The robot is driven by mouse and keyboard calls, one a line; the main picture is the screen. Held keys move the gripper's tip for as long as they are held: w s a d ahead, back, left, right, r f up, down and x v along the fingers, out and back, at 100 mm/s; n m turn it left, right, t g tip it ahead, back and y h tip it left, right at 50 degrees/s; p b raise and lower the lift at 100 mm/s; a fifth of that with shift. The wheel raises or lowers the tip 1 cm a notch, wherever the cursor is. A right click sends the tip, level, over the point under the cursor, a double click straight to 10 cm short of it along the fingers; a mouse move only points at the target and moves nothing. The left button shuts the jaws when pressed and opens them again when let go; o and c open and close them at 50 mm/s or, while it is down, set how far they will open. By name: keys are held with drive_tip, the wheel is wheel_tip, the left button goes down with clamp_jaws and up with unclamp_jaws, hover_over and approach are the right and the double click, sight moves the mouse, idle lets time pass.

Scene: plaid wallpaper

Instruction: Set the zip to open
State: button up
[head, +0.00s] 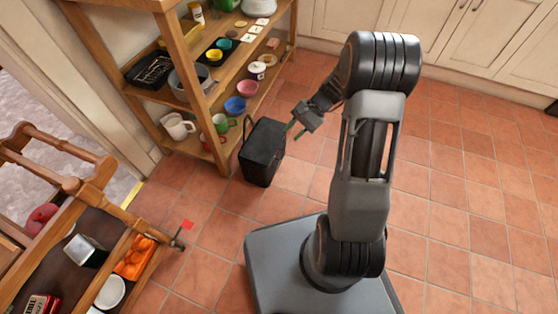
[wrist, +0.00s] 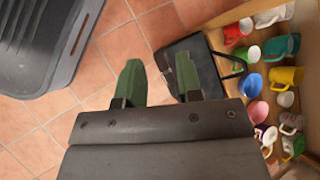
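A black bag (head: 263,152) stands upright on the tiled floor in front of the wooden shelf, with a thin dark handle at its left side. In the wrist view the bag (wrist: 203,66) is behind and to the right of the fingers, its handle loop reaching toward the shelf. I cannot make out the zip in either view. My gripper (head: 295,131) is just right of the bag's upper part in the head view. Its two green fingers are apart and empty in the wrist view (wrist: 158,64). The right finger covers part of the bag; I cannot tell whether they touch.
The wooden shelf (head: 188,82) behind the bag holds several mugs, bowls and trays. A wooden cart (head: 110,225) with items stands at the lower left. White cabinets (head: 460,35) line the back. The tiled floor (head: 465,200) to the right is clear.

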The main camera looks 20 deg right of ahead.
drive_tip(key=w+d+f+m+t+y, duration=0.2)
drive_tip(key=d+f+m+y, duration=0.15)
drive_tip(key=f, duration=0.45)
drive_tip(key=w+d+f+m+t+y, duration=0.2)
drive_tip(key=f+m, duration=0.2)
drive_tip(key=f, duration=0.4)
drive_tip(key=m+t, duration=0.9)
approach(279, 160)
drive_tip(key=shift+n, duration=0.25)
drive_tip(key=b+x, duration=0.2)
drive_tip(key=x, duration=0.8)
drive_tip(key=shift+w+d+f, duration=0.1)
drive_tip(key=shift+d+f, duration=0.05)
drive_tip(key=shift+f, duration=0.05)
clamp_jaws()
